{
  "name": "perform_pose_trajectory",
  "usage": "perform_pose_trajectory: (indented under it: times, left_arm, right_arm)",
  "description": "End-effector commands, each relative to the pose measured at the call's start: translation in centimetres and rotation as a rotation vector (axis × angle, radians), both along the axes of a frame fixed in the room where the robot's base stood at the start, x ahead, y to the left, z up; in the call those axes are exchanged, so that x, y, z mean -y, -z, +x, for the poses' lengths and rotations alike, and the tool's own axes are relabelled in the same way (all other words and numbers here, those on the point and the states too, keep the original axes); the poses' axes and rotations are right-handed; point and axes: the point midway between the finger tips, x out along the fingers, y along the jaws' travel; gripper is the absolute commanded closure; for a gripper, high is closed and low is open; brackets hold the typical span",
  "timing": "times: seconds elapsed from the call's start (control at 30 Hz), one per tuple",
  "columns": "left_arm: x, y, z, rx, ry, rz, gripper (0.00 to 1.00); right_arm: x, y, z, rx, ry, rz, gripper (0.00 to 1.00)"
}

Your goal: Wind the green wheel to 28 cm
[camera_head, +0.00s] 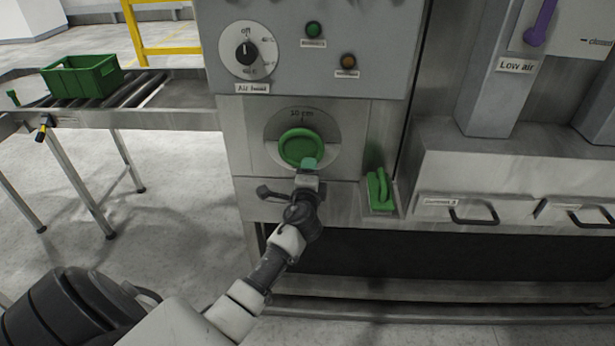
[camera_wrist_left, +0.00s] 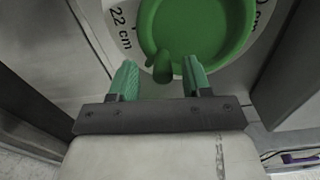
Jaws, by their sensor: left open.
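The green wheel (camera_head: 299,146) is set in a round dial on the lower front panel of the machine. The dial reads what looks like 10 cm at its top in the head view. In the left wrist view the green wheel (camera_wrist_left: 196,28) shows large, with a small green handle (camera_wrist_left: 162,68) at its lower edge and a 22 cm mark (camera_wrist_left: 122,27) on the dial to its left. My left gripper (camera_head: 308,165) is at the wheel's lower edge. In the wrist view its green-tipped fingers (camera_wrist_left: 158,78) are apart, with the handle between and just beyond them. My right gripper is not in view.
An Air heat knob (camera_head: 246,52) and two indicator lamps (camera_head: 313,29) are above the wheel. A green lever (camera_head: 379,188) stands to its right, near drawers with dark handles (camera_head: 473,215). A green crate (camera_head: 82,76) sits on a roller conveyor at left.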

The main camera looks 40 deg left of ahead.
Motion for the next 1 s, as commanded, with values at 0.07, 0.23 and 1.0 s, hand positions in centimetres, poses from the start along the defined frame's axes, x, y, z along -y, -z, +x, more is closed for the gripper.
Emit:
perform_pose_trajectory:
  times: [0.07,0.23,1.0]
  left_arm:
    - [0.3,0.1,-0.4,0.0,0.001,0.0,0.52]
    - [1.6,0.2,-2.7,0.0,0.001,-0.002,0.52]
    - [5.6,0.1,-9.3,-0.002,-0.001,-0.002,0.52]
  right_arm:
    - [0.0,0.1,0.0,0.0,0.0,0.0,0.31]
    - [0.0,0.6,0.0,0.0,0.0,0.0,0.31]
    - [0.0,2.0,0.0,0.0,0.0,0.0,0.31]
